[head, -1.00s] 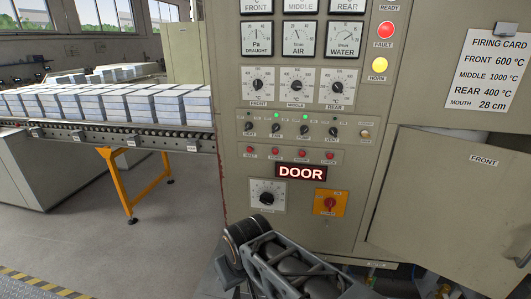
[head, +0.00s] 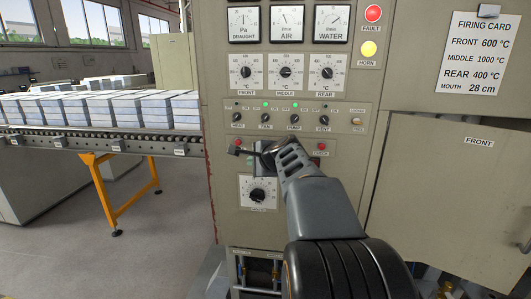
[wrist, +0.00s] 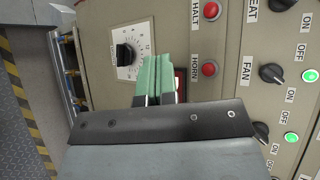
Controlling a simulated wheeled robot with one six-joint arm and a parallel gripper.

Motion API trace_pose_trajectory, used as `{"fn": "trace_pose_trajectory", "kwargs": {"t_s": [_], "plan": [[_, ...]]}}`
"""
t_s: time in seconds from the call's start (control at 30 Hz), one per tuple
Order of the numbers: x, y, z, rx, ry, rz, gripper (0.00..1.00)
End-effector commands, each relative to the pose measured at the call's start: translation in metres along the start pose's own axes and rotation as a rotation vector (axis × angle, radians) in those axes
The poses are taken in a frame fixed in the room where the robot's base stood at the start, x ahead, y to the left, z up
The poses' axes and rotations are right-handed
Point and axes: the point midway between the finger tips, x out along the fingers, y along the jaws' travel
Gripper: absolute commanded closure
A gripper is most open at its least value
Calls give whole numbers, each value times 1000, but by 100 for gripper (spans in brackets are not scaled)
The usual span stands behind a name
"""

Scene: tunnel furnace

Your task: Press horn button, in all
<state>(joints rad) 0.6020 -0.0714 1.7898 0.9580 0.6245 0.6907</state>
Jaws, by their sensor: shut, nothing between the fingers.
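The red horn button (wrist: 210,69), labelled HORN, shows on the panel in the wrist view. It is hidden behind my arm's end in the head view. I cannot tell the distance to the panel. In the head view my gripper (head: 262,152) is in front of the row of red buttons. A round yellow lamp (head: 369,48), also labelled HORN, sits high on the panel.
The red HALT button (wrist: 212,11) sits beside the horn button; the CHECK button (head: 321,146) is at the row's right end. Knobs and lit green lamps (head: 296,106) are above, a dial (head: 258,194) below. A conveyor with stacked blocks (head: 130,108) stands left.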

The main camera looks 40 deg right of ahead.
Motion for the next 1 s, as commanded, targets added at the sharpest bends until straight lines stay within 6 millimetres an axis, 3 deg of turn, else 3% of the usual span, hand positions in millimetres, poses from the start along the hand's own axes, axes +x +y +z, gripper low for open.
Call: {"fn": "trace_pose_trajectory", "kwargs": {"t_s": [0.17,0.57,1.0], "plan": [[1,-10,-16,77,17,-43,100],[2,-11,-17,81,17,-44,100],[32,-35,-42,80,18,-42,100]]}}
